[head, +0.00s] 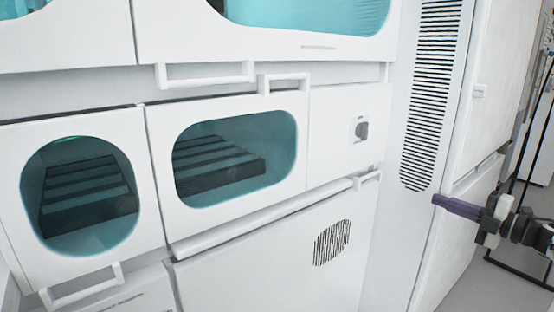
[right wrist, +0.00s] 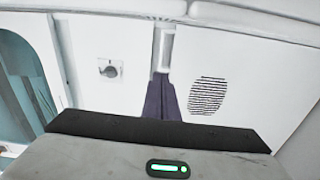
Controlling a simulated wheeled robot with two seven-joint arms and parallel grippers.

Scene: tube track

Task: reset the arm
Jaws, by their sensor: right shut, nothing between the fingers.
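My right gripper (head: 437,200) comes in from the right edge in the head view. Its purple fingers are shut and empty, pointing left in front of the white cabinet side. In the right wrist view the shut fingers (right wrist: 161,80) overlap the white panel between a dark knob (right wrist: 108,68) and a round vent grille (right wrist: 207,95). No contact with the cabinet can be made out. My left gripper is not in view.
A white cabinet wall has windowed doors (head: 235,152) with white bar handles (head: 284,82). The knob (head: 361,129) and round grille (head: 332,242) are left of my gripper. A tall slotted vent (head: 430,95) is above it. Grey floor shows at lower right.

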